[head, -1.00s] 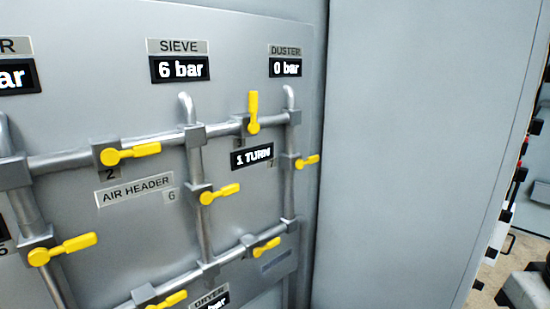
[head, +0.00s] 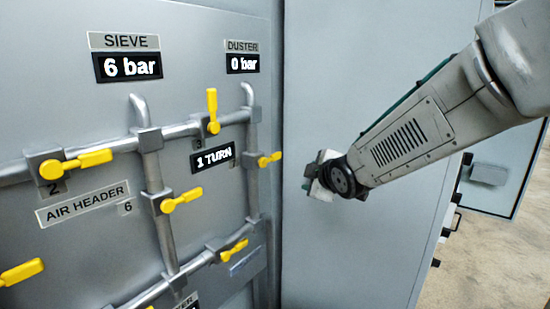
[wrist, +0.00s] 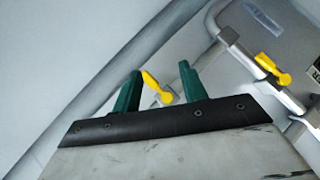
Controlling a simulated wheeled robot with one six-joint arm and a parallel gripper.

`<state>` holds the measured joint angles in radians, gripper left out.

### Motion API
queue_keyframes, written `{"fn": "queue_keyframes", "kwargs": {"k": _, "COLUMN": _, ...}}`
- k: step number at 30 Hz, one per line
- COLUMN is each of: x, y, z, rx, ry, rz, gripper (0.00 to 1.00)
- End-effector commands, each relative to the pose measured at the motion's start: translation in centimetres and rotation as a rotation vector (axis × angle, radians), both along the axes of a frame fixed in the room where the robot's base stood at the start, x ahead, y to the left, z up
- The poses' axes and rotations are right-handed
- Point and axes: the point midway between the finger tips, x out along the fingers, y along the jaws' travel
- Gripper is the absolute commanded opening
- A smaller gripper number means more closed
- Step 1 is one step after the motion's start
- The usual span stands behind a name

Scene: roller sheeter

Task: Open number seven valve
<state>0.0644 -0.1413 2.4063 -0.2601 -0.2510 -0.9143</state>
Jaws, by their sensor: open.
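The number seven valve has a small yellow handle (head: 270,159) on the vertical pipe under the DUSTER display, at the panel's right side. The handle points right, across the pipe. The DUSTER display (head: 243,64) reads 0 bar. My gripper (head: 322,178) is right of this valve in the head view, apart from it; its fingers are not clear there. In the wrist view my gripper (wrist: 160,68) is open and empty, with two green fingers. A yellow handle (wrist: 152,82), apparently number seven, shows between them, beyond the fingers. Its number is not readable there.
The number three valve handle (head: 212,111) stands upright on the upper pipe, above a 1 TURN sign (head: 213,157). The number six handle (head: 181,201) and a lower handle (head: 233,250) are nearby. A flat grey wall (head: 350,90) borders the panel at right.

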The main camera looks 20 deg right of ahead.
Motion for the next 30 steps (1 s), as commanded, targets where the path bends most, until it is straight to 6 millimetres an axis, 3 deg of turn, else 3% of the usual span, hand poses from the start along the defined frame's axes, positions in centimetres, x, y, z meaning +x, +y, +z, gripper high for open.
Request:
{"fn": "queue_keyframes", "kwargs": {"k": 1, "x": 2.0, "y": 0.4, "z": -0.4, "rx": -0.066, "ry": -0.071, "rz": 0.066, "gripper": 0.43}}
{"fn": "queue_keyframes", "kwargs": {"k": 3, "x": 4.2, "y": 1.1, "z": -0.2, "rx": -0.155, "ry": -0.182, "rz": 0.149, "gripper": 0.43}}
{"fn": "queue_keyframes", "kwargs": {"k": 6, "x": 6.1, "y": 2.0, "z": 0.1, "rx": -0.257, "ry": -0.319, "rz": 0.236, "gripper": 0.43}}
{"fn": "queue_keyframes", "kwargs": {"k": 13, "x": 7.8, "y": 3.2, "z": 0.5, "rx": -0.366, "ry": -0.481, "rz": 0.316, "gripper": 0.43}}
{"fn": "queue_keyframes", "kwargs": {"k": 30, "x": 14.9, "y": 5.0, "z": 0.6, "rx": -0.373, "ry": -0.494, "rz": 0.320, "gripper": 0.43}}
